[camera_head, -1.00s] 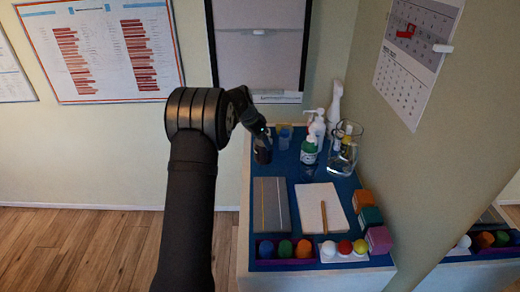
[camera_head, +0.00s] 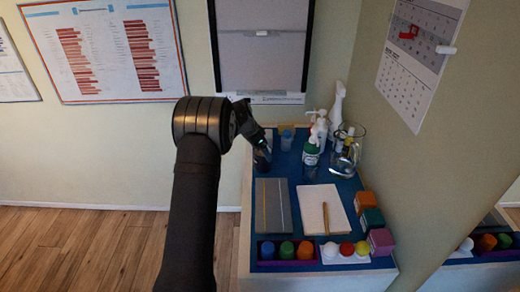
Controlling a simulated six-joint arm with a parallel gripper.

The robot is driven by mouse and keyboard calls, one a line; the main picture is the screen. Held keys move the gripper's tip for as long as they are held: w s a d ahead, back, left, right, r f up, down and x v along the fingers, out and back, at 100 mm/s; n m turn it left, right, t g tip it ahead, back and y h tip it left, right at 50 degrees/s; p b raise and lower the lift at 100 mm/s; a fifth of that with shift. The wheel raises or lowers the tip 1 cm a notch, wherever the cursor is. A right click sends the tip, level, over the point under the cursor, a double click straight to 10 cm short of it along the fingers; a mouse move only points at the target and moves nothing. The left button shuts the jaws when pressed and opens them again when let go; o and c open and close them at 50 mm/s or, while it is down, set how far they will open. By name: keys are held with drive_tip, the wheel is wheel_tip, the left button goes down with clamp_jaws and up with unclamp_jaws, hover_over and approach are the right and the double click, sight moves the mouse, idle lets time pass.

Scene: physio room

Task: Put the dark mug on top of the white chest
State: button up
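My gripper (camera_head: 262,150) is small and dark at the far left of the blue-topped surface. A dark shape just under its fingertips, probably the dark mug (camera_head: 262,163), is mostly hidden by the fingers. I cannot tell whether the fingers are open or closed around it, or whether it touches the surface. The only chest-like piece in view is a pale cabinet (camera_head: 243,230) with a blue top; I cannot tell whether it is the white chest.
Behind and right of my gripper stand a blue cup (camera_head: 286,139), a green-labelled bottle (camera_head: 310,153), white spray bottles (camera_head: 336,108) and a glass jug (camera_head: 345,155). A grey notebook (camera_head: 273,204), a white pad (camera_head: 324,209) and coloured blocks (camera_head: 381,241) lie nearer. The wall closes the right side.

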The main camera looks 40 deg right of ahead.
drive_tip(key=v, duration=1.2)
drive_tip(key=shift+r, duration=0.2)
drive_tip(key=shift+f, duration=0.1)
drive_tip(key=d+x, duration=0.1)
drive_tip(key=x, duration=0.7)
drive_tip(key=shift+s+d, duration=0.2)
idle(0.5)
